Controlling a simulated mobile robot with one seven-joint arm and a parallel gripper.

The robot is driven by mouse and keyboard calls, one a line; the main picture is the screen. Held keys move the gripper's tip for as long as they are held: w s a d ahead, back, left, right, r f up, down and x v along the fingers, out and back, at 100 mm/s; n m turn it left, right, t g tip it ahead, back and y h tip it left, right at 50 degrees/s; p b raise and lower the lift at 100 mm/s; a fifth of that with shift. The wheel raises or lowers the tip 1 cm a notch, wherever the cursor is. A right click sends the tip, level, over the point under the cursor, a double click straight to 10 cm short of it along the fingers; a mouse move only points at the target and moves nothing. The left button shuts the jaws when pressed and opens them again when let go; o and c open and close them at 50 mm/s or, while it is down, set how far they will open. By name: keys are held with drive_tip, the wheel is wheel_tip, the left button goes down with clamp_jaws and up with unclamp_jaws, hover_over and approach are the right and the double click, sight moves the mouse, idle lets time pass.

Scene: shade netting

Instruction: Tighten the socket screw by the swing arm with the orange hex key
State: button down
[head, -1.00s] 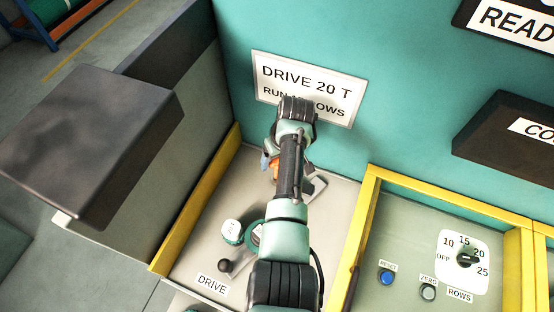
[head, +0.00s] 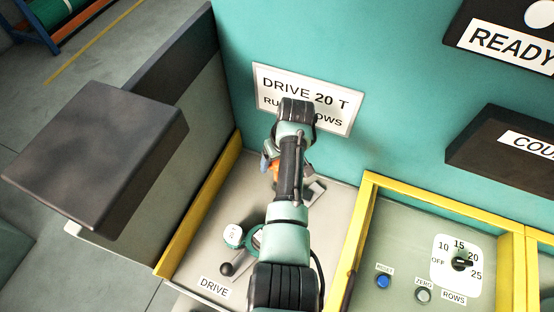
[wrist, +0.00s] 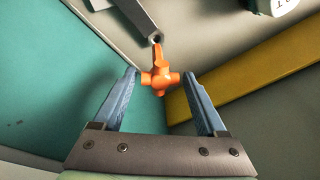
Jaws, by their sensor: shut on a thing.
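The orange hex key (wrist: 160,80) is between the blue fingers of my gripper (wrist: 160,75), which is shut on its cross-shaped handle in the wrist view. Its shaft points to the socket screw (wrist: 156,38) at the end of the grey swing arm (wrist: 137,16). The tip overlaps the screw's lower edge; I cannot tell whether it is seated. In the head view the hex key (head: 275,171) shows as a small orange patch beside my arm, and the swing arm (head: 317,191) shows partly to its right. The screw is hidden there.
A round green-and-white part (head: 233,236) and a black-knobbed lever (head: 227,269) are on the drive bay floor. Yellow edging (head: 203,205) and the teal wall (head: 390,60) bound the bay. A dark box (head: 95,150) juts out at left. A dial panel (head: 456,266) is at right.

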drive_tip(key=shift+r+p, duration=1.9)
drive_tip(key=shift+r, duration=0.15)
